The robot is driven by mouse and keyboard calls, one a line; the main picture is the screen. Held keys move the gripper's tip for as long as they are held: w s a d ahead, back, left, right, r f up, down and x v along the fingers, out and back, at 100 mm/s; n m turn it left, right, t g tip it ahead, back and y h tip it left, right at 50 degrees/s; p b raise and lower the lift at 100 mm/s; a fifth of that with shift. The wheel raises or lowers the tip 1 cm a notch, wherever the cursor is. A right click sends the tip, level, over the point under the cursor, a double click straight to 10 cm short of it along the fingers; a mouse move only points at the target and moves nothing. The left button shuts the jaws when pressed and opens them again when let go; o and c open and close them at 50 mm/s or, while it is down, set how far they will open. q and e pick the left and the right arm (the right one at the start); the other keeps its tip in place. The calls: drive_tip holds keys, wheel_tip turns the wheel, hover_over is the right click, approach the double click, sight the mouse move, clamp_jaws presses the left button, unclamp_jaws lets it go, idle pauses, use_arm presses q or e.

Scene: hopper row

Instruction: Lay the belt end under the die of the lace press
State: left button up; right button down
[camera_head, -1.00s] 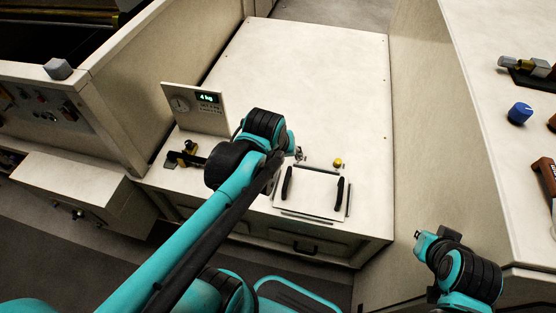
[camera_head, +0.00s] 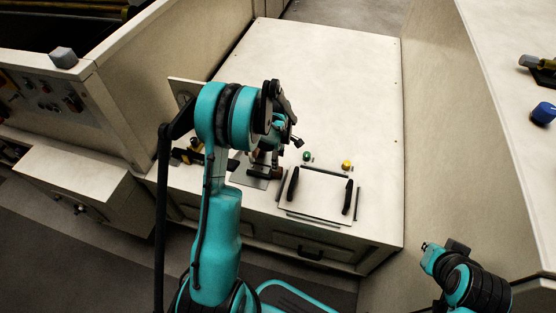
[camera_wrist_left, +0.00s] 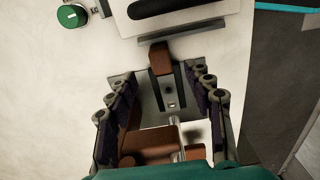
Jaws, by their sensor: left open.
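My left gripper (camera_head: 268,158) is open and points down at the bench's front, left of a white plate with black handles. Its fingers also show in the left wrist view (camera_wrist_left: 165,105), one on each side of a small metal base (camera_wrist_left: 187,108). A brown block (camera_wrist_left: 160,58) sits at one end of this base, and a larger brown piece (camera_wrist_left: 148,145) lies between the fingers nearer the wrist. I cannot tell whether the fingers touch it. I cannot tell for sure which part is the press, die or belt end. My right gripper (camera_head: 432,252) is low at the right; its jaws are unclear.
The white plate (camera_head: 318,197) lies to the right of the metal base. A green knob (camera_head: 307,156) and a yellow knob (camera_head: 346,165) stand behind it. A dark tool (camera_head: 188,156) lies at the left. The bench top (camera_head: 335,85) behind is clear. A blue knob (camera_head: 543,113) is on the right counter.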

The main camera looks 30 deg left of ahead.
sight(265, 169)
use_arm(q)
wheel_tip(265, 169, down, 8)
drive_tip(key=b, duration=0.3)
clamp_jaws()
drive_tip(key=c, duration=0.6)
unclamp_jaws()
drive_tip(key=shift+c, duration=0.2)
clamp_jaws()
drive_tip(key=shift+r, duration=0.15)
drive_tip(key=shift+a, duration=0.15)
